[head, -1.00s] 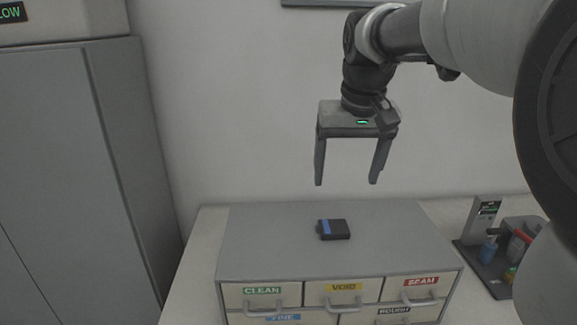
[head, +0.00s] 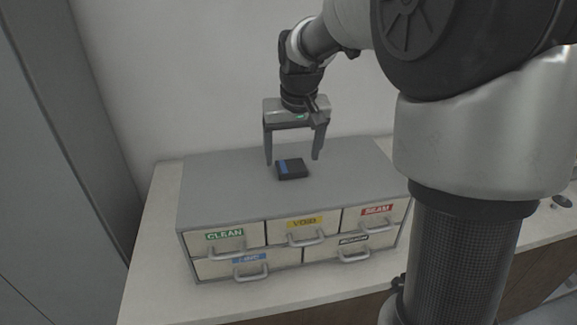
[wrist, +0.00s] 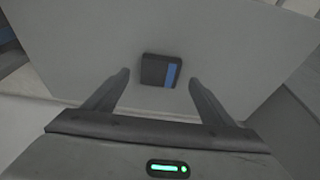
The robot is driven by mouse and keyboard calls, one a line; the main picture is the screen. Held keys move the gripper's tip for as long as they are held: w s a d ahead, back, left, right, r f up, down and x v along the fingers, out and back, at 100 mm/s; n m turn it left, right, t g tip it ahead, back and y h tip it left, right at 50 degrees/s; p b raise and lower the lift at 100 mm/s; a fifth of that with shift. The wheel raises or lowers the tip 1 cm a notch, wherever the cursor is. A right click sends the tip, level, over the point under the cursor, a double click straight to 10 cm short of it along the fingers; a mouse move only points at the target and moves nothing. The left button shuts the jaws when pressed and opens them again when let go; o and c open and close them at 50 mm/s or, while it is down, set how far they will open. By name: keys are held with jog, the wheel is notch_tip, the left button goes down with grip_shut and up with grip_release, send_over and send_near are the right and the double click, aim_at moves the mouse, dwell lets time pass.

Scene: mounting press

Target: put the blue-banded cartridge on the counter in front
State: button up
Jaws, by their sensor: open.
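The blue-banded cartridge (head: 292,169) is a small dark block with a blue stripe. It lies flat on the grey top of the drawer cabinet (head: 215,190). In the wrist view the cartridge (wrist: 160,72) shows beyond and between my fingertips. My gripper (head: 292,160) is open and points down above the cabinet top, with one finger to each side of the cartridge in the head view. The fingers do not appear to touch it. The counter (head: 150,270) is pale and shows in front of and to the left of the cabinet.
The cabinet front has labelled drawers with handles, among them CLEAN (head: 225,237), VOID (head: 304,224) and a red-labelled one (head: 376,211). A tall grey cabinet (head: 50,150) stands at the left. The counter strip in front of the drawers looks clear.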

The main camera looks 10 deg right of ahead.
aim_at(291, 165)
jog(key=x, duration=0.3)
jog(key=shift+w+f, duration=0.2)
jog(key=shift+f, duration=0.05)
jog(key=shift+r, duration=0.1)
jog(key=c, duration=1.3)
